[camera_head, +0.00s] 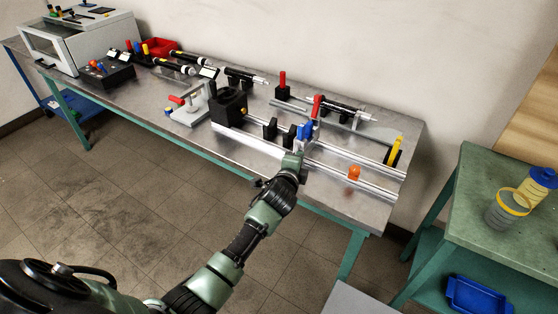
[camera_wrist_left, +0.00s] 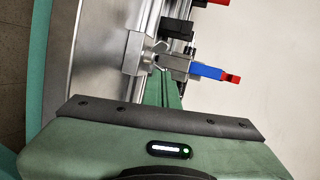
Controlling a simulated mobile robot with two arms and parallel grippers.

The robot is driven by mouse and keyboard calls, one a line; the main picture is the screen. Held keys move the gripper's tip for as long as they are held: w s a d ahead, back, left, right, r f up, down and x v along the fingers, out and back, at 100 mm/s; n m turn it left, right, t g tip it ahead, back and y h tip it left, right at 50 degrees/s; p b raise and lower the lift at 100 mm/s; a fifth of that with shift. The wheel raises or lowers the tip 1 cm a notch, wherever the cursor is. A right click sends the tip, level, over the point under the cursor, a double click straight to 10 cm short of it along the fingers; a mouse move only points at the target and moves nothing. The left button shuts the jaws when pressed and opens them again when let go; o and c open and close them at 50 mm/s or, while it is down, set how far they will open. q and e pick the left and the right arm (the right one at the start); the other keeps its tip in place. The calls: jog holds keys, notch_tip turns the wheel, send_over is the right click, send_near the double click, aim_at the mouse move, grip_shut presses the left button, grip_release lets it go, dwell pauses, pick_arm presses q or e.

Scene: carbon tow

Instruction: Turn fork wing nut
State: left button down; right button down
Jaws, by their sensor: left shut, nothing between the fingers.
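My left gripper (camera_head: 294,158) reaches from the front to the rail fixture on the bench. In the wrist view its thin green fingers (camera_wrist_left: 170,88) are together and hold nothing. Their tips are at or very close to a small pale wing-shaped metal piece (camera_wrist_left: 160,47), apparently the wing nut, beside a grey metal block (camera_wrist_left: 137,53). I cannot tell whether they touch. A blue block (camera_head: 304,131) stands just beyond the gripper; it also shows in the wrist view (camera_wrist_left: 206,71) with a red end. The wing nut cannot be made out in the head view. My right gripper is not in view.
The fixture has long metal rails (camera_head: 350,178), a black block (camera_head: 229,107), an orange knob (camera_head: 354,173) and a yellow handle (camera_head: 395,151). A white-based clamp with a red handle (camera_head: 177,100) stands to the left. A green side table (camera_head: 490,187) is at the right.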

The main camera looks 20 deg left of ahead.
pick_arm(q)
jog(key=shift+w, duration=0.2)
jog(key=shift+w+d, duration=0.1)
jog(key=shift+d, duration=0.05)
jog(key=shift+w+d+p, duration=0.2)
jog(key=shift+w+p, duration=0.05)
jog(key=shift+p, duration=0.1)
jog(key=shift+s, duration=0.1)
dwell(0.5)
